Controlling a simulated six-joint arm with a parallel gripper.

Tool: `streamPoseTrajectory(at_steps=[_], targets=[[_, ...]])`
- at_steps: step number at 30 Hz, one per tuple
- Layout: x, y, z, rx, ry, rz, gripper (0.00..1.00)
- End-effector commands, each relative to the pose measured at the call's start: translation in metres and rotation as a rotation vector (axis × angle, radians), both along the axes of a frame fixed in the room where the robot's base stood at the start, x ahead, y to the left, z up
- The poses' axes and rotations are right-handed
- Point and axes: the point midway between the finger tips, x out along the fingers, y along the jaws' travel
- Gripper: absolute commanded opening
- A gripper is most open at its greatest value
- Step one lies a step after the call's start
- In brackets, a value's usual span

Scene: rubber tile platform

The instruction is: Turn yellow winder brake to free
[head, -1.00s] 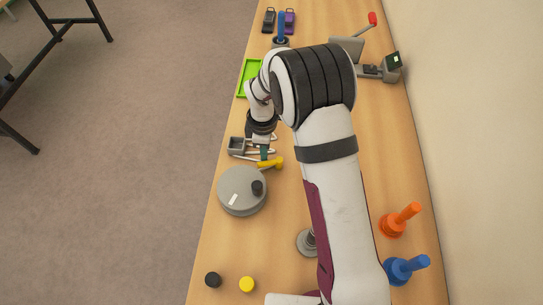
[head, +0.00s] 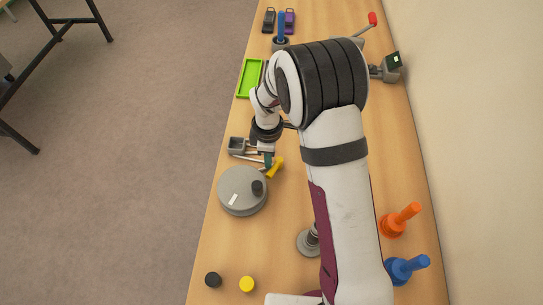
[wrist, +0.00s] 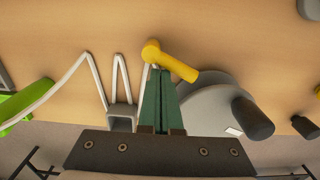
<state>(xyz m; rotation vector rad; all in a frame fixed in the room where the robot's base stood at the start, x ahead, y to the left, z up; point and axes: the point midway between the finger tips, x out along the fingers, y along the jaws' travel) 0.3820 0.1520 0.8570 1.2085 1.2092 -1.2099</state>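The yellow winder brake (head: 275,168) is a short lever beside the round grey winder (head: 236,203), at its upper right in the head view. It lies slanted there, one end toward the upper right. In the wrist view the yellow lever (wrist: 176,64) runs from a round knob down to the right. My gripper (head: 268,161) is at the lever's left side. Its green fingers (wrist: 159,76) are together with only a thin gap, nothing seen between them. The tips are right by the lever; contact cannot be told for sure. The winder has a dark crank knob (head: 257,187).
A small grey box (head: 236,144) with pale bent rods lies just beyond the winder. A green tray (head: 249,78) is further back. Black (head: 212,280) and yellow (head: 247,284) discs lie in front. Orange (head: 393,226) and blue (head: 404,267) handles stand at right.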

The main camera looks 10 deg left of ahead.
Motion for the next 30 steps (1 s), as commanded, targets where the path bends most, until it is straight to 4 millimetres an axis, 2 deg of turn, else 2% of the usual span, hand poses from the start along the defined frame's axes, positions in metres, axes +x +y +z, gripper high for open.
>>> streamPoseTrajectory(at_steps=[20, 30], targets=[[-0.004, -0.007, 0.002, 0.0, 0.0, 0.0, 0.0], [-0.004, -0.007, 0.049, 0.001, -0.004, 0.001, 0.0]])
